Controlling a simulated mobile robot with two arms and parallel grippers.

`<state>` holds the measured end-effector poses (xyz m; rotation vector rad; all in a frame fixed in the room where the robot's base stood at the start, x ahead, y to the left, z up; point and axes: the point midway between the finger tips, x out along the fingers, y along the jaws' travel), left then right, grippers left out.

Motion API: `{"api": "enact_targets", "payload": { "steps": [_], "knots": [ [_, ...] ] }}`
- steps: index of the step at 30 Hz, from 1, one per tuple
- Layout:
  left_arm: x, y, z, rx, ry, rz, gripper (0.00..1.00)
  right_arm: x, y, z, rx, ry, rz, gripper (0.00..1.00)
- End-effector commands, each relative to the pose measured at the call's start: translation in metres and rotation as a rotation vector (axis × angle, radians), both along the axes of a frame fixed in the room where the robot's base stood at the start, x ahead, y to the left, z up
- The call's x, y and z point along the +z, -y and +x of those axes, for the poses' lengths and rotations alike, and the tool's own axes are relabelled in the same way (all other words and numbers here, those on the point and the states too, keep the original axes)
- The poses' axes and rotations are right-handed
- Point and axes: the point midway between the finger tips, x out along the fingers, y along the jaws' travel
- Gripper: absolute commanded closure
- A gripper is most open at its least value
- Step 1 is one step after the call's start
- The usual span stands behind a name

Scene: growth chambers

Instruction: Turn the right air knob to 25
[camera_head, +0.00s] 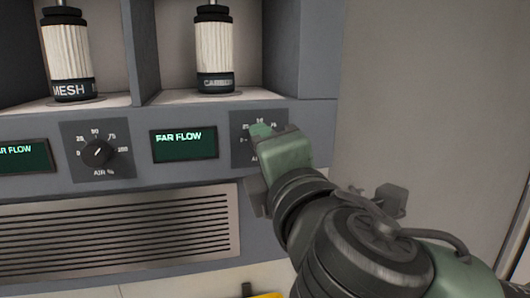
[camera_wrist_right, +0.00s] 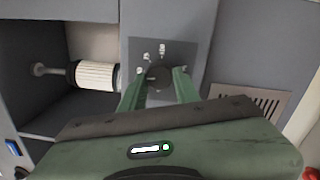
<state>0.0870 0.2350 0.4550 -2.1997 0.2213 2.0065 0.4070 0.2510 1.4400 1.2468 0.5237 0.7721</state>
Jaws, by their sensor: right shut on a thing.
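The right air knob (camera_wrist_right: 158,77) is a dark round knob on a grey dial plate (camera_head: 241,127) at the right of the panel. In the head view my right gripper (camera_head: 262,133) covers the knob and much of its dial. In the right wrist view its two green fingers (camera_wrist_right: 159,84) are on either side of the knob, shut on it. The knob's pointer is hidden, so its setting cannot be read. My left gripper is in neither view.
A second air knob (camera_head: 98,152) is on the left dial. White ribbed canisters (camera_head: 214,55) stand in the bays above. A slatted vent (camera_head: 120,232) lies below. A plain grey wall (camera_head: 430,110) is at right.

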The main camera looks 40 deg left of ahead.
Motion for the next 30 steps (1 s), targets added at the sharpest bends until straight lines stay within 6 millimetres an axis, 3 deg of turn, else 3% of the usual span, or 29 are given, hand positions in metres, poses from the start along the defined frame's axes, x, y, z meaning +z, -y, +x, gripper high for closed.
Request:
{"api": "enact_targets", "payload": {
  "steps": [15, 30],
  "knots": [
    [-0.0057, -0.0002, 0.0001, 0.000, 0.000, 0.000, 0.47, -0.0019, 0.0008, 0.0011, 0.000, 0.356, -0.307, 1.00],
    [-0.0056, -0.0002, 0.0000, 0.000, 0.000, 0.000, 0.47, -0.0028, 0.0010, 0.0014, 0.002, 0.532, -0.459, 1.00]
  ]
}}
